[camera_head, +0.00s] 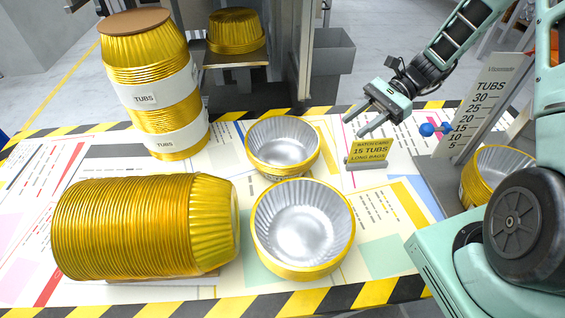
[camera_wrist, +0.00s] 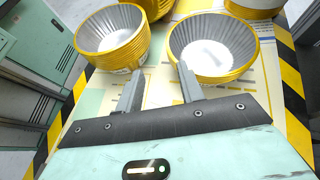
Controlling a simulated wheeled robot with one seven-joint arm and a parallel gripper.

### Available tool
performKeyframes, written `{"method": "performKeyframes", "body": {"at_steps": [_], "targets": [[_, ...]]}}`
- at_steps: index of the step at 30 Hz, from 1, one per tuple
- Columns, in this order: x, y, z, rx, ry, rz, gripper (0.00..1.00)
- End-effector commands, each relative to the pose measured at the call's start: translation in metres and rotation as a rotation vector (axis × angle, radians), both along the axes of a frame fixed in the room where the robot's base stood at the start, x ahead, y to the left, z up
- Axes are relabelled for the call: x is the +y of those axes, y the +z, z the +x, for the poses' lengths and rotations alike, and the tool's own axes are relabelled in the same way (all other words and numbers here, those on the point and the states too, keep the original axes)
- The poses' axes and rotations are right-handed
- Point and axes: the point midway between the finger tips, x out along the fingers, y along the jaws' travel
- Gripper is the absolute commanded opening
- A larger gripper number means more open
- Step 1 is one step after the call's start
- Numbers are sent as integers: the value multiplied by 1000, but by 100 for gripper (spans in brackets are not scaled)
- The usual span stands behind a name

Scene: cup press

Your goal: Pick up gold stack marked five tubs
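Several gold tub stacks are in view, and I cannot read a five on any of them. Two short open stacks with silver insides stand mid-table: a back one (camera_head: 283,148) and a front one (camera_head: 303,228). Two open stacks also show in the wrist view, a left one (camera_wrist: 110,32) with several rims and a right one (camera_wrist: 213,45). My gripper (camera_head: 356,124) is open and empty, above the table to the right of the back stack. In the wrist view its fingers (camera_wrist: 159,88) stand apart, short of both stacks.
A long gold stack (camera_head: 140,228) lies on its side at front left. A tall upright stack (camera_head: 155,85) labelled TUBS stands behind it. A yellow 15 TUBS card (camera_head: 370,152) and a TUBS scale (camera_head: 480,105) are on the right. Another stack (camera_head: 237,30) sits on a shelf.

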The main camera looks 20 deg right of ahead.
Motion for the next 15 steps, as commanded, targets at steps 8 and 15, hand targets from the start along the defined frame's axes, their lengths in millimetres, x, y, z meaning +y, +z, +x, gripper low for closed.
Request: {"method": "performKeyframes", "body": {"at_steps": [8,15], "targets": [[-6,-25,5,52,-105,58,38],[41,-44,0,50,-100,56,38]]}}
